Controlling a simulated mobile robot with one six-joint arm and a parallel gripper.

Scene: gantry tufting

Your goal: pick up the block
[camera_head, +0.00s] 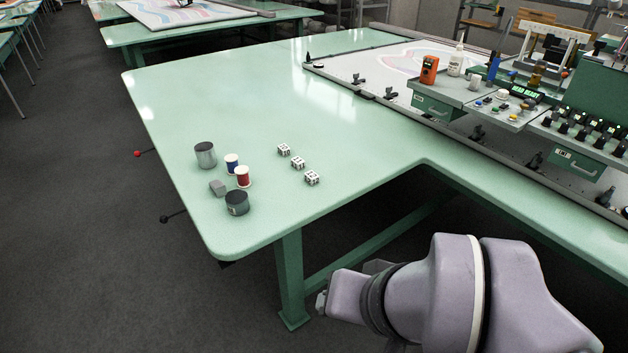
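A small plain grey block (218,187) lies near the left corner of the green table (215,110). It sits among a grey cylinder (205,155), a blue spool (232,163), a red spool (243,176) and a dark grey cylinder (237,203). Three white cubes with dark marks (284,149) (298,163) (312,178) stand in a row to the right. My lavender arm shows at the lower right, in front of the table and apart from these objects. No gripper fingers can be made out.
A control console (555,110) with knobs and an orange device (429,69) stands at the right. A white framed panel (350,68) lies beside the console. The table's middle and far left are clear. Thin rods with a red (137,154) and a black knob jut from its left edge.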

